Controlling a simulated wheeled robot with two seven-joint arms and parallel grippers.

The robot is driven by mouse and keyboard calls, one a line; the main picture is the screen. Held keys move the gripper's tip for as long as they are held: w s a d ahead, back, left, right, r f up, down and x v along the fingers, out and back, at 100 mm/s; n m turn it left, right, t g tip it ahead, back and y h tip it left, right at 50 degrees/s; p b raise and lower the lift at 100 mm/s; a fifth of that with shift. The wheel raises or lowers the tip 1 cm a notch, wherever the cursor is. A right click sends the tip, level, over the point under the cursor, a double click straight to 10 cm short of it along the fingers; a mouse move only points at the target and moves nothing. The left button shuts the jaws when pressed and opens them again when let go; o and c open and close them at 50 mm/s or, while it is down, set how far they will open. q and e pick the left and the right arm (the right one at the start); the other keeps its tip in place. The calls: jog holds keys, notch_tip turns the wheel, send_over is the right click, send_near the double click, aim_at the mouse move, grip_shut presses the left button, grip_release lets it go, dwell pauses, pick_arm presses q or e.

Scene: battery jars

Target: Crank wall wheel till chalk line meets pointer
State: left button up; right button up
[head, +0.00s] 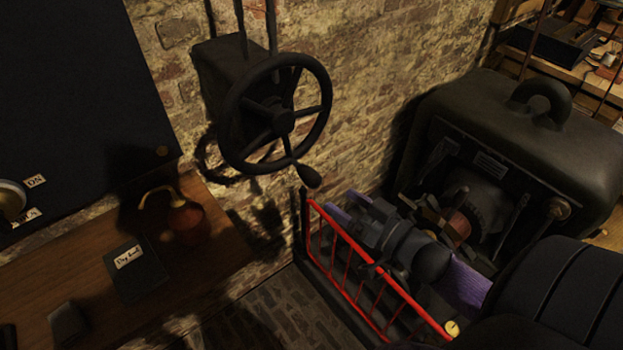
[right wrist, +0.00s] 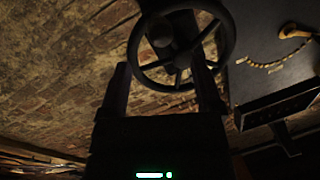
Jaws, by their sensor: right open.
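The dark wall wheel (head: 327,113) is a spoked handwheel on a box fixed to the brick wall. Its crank handle (head: 309,176) sticks out at the lower right of the rim. My right gripper (head: 349,207) is open, below and right of the handle and apart from it in the head view. In the right wrist view the wheel (right wrist: 231,40) shows beyond my right gripper (right wrist: 161,76), whose two fingers stand apart with nothing clearly between them. I cannot make out a chalk line or a pointer. My left gripper is not in view.
A red railing (head: 378,268) runs beneath my right arm. A large dark machine (head: 520,115) stands at the right. A wooden desk (head: 65,275) at the lower left bears a dark book (head: 137,276). A dark panel (head: 75,90) hangs on the wall at left.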

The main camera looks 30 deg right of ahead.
aim_at(311, 179)
jog(key=b+x, duration=0.1)
jog(key=x, duration=0.8)
jog(key=shift+d, duration=0.1)
grip_shut()
